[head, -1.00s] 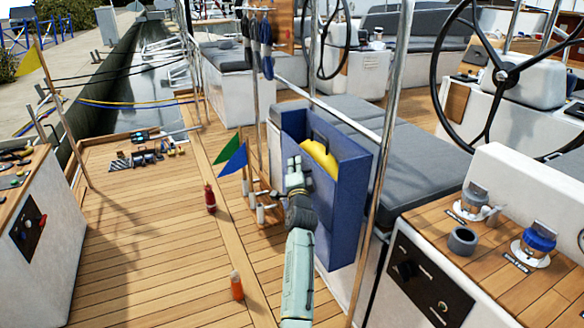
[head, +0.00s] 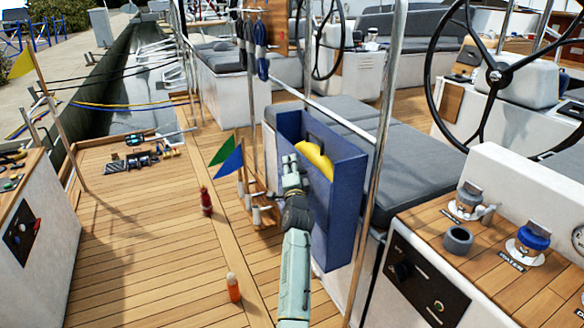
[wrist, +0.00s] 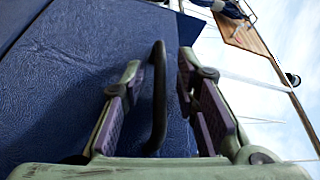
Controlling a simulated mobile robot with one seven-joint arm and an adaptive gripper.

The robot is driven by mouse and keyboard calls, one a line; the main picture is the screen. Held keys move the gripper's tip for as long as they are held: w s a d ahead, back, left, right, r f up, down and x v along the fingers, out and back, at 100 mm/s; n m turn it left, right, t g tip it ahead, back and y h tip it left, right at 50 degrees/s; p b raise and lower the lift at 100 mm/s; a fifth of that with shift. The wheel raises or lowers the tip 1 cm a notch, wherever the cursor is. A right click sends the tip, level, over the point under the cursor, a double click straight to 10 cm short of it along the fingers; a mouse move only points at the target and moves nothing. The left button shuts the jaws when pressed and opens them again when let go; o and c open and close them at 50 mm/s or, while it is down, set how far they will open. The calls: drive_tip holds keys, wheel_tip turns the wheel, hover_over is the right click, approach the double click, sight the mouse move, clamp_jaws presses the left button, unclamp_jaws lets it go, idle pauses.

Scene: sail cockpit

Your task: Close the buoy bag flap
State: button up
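The blue buoy bag (head: 340,210) hangs on the side of the seat, and a yellow buoy (head: 314,158) shows in its open top. My gripper (head: 289,160) is at the bag's left side in the head view, with its fingers pointing up. In the wrist view, a blue textured panel (wrist: 75,75) of the bag fills the left. A black loop handle (wrist: 158,100) stands between the two fingers of my gripper (wrist: 160,60). The fingers are apart, with a visible gap on both sides of the handle. Which panel is the flap is hard to tell.
A steel post (head: 379,160) stands just right of the bag. A small rack with blue and green flags (head: 230,160) is close on the left. A red bottle (head: 206,201) and an orange bottle (head: 233,288) stand on the deck.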

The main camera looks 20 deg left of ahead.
drive_tip(key=shift+s, duration=0.1)
drive_tip(key=v, duration=1.2)
